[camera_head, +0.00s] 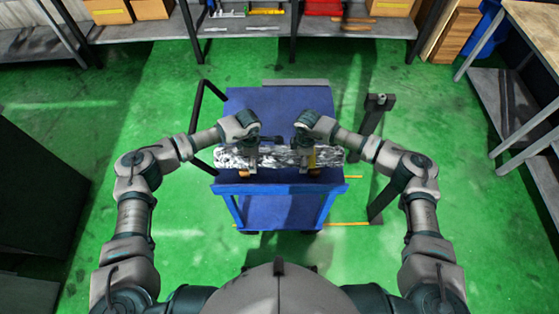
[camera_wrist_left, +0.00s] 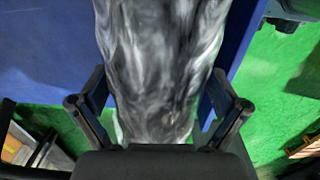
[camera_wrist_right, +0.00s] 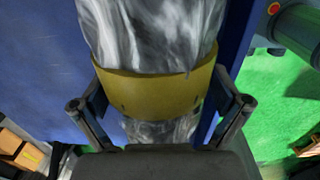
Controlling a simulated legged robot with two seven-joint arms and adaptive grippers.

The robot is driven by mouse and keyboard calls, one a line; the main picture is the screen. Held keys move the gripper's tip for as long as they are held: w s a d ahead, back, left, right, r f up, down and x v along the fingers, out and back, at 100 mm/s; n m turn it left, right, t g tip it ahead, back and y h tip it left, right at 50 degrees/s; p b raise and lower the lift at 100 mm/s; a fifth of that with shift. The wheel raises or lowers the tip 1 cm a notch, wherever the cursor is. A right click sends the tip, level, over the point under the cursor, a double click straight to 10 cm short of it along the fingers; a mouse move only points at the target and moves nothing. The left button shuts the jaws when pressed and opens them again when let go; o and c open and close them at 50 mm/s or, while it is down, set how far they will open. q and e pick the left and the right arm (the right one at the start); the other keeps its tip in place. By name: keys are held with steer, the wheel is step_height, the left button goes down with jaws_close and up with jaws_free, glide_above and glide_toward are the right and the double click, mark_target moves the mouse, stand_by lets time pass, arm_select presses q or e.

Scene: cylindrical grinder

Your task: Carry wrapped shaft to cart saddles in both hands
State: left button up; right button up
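The wrapped shaft (camera_head: 280,157), in crinkled silver-grey film, lies crosswise over the front of the blue cart (camera_head: 280,105). It also fills the middle of the left wrist view (camera_wrist_left: 160,60). A yellow band (camera_wrist_right: 155,95) circles it near my right gripper. My left gripper (camera_head: 250,153) and right gripper (camera_head: 305,153) come down on it from above, fingers on both sides and close against it. Orange saddle parts (camera_head: 247,174) (camera_head: 315,172) show just below the shaft's front side. Whether the shaft rests on them or hangs just above is hidden.
A black handle (camera_head: 197,115) rises at the cart's left side. A dark post (camera_head: 378,110) stands to its right. Shelves with boxes (camera_head: 110,12) line the back, and a wooden-topped bench (camera_head: 535,35) is at the right. Green floor is open around the cart.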

arm_select(q)
steer(key=shift+s, duration=0.1)
arm_select(e)
steer(key=shift+s, duration=0.1)
arm_select(q)
steer(key=shift+f, duration=0.1)
step_height(320, 180, up, 12)
steer(key=shift+f, duration=0.2)
steer(key=shift+r, duration=0.15)
arm_select(e)
steer(key=shift+r, duration=0.2)
step_height(320, 180, up, 11)
steer(key=shift+r, duration=0.2)
stand_by(0.5)
